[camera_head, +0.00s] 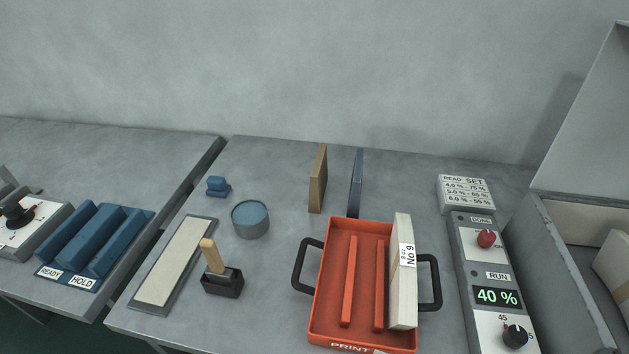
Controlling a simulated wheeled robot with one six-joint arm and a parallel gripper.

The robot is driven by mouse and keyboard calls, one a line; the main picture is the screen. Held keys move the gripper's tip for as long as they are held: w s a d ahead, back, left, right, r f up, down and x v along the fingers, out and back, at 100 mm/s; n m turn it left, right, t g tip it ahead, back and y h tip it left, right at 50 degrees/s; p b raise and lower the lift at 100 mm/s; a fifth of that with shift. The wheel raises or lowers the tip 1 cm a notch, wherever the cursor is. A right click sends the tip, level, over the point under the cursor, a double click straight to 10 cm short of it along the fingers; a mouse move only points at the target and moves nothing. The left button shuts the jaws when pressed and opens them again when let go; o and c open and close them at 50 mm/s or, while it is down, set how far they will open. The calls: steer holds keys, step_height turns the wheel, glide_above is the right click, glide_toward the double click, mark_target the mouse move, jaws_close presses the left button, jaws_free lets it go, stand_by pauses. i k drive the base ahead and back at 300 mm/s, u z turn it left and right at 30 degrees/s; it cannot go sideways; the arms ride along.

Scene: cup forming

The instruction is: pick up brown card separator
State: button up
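The brown card separator (318,179) stands upright on its edge toward the back of the grey table, behind the orange tray and apart from it. A thin dark blue panel (356,183) stands upright a short way to its right, with a gap between them. My gripper is not in view, and nothing touches the separator.
The orange tray (366,230) with black handles holds a white block (403,270) marked No 9. A blue-grey round tin (250,220), a blue stepped block (217,187) and a wooden-handled stamp (213,258) stand left. A control panel (489,263) lies right.

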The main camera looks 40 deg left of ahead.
mark_target(318, 177)
steer(key=z, duration=1.3)
steer(key=k, duration=1)
steer(key=u, duration=1.85)
steer(key=i, duration=0.5)
steer(key=u, duration=0.1)
